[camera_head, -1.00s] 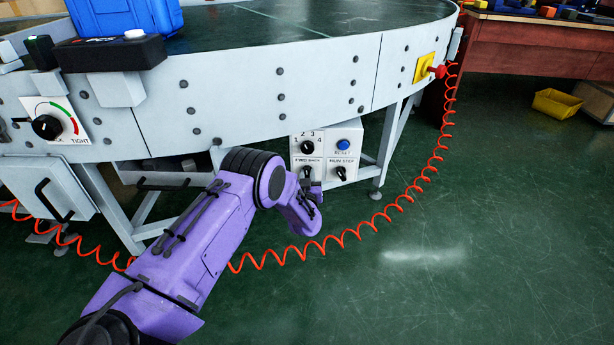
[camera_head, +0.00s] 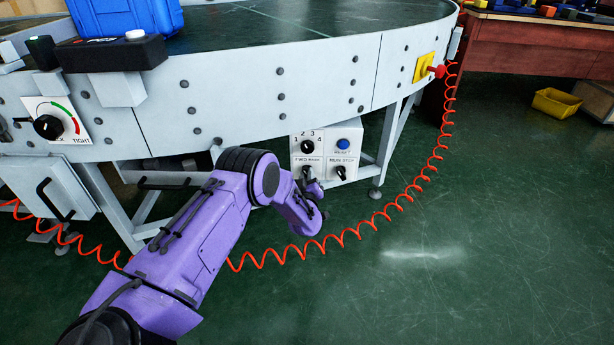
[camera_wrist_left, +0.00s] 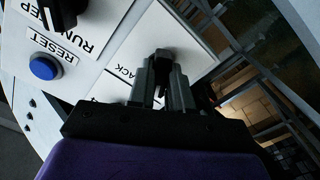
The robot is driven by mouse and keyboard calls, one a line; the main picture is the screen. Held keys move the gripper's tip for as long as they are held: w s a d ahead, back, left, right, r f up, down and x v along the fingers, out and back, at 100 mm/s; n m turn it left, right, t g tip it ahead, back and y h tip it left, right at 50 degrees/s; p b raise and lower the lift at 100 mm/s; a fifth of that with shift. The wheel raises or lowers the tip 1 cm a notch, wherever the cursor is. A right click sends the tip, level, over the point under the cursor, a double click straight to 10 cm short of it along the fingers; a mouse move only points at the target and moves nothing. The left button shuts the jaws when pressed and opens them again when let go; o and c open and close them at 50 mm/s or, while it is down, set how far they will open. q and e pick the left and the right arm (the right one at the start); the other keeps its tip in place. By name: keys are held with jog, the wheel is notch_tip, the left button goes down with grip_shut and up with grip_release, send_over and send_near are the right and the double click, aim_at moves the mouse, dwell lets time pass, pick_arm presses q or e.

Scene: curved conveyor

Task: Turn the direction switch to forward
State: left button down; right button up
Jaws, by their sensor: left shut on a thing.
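The direction switch (camera_head: 306,171), a black knob under a label reading FWD BACK, is on the lower left of the white control panel (camera_head: 324,158) below the conveyor. My left gripper (camera_head: 313,186) is at this knob, partly hidden by its own wrist. In the left wrist view, the two fingers (camera_wrist_left: 165,82) are shut on the switch knob (camera_wrist_left: 164,55), near a label partly reading ACK. The fingers cover part of the knob, so I cannot tell which way its pointer faces. My right gripper is not in view.

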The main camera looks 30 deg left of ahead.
pick_arm(q)
jog(key=c, duration=1)
grip_release()
jog(key=shift+a, duration=0.1)
jog(key=shift+c, duration=0.2)
jog(key=p+v, duration=0.4)
jog(key=v, duration=0.6)
jog(key=shift+s, duration=0.2)
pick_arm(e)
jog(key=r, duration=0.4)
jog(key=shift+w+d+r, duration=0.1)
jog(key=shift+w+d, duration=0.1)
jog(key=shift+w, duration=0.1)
pick_arm(q)
jog(key=shift+d+f, duration=0.1)
jog(key=shift+d, duration=0.15)
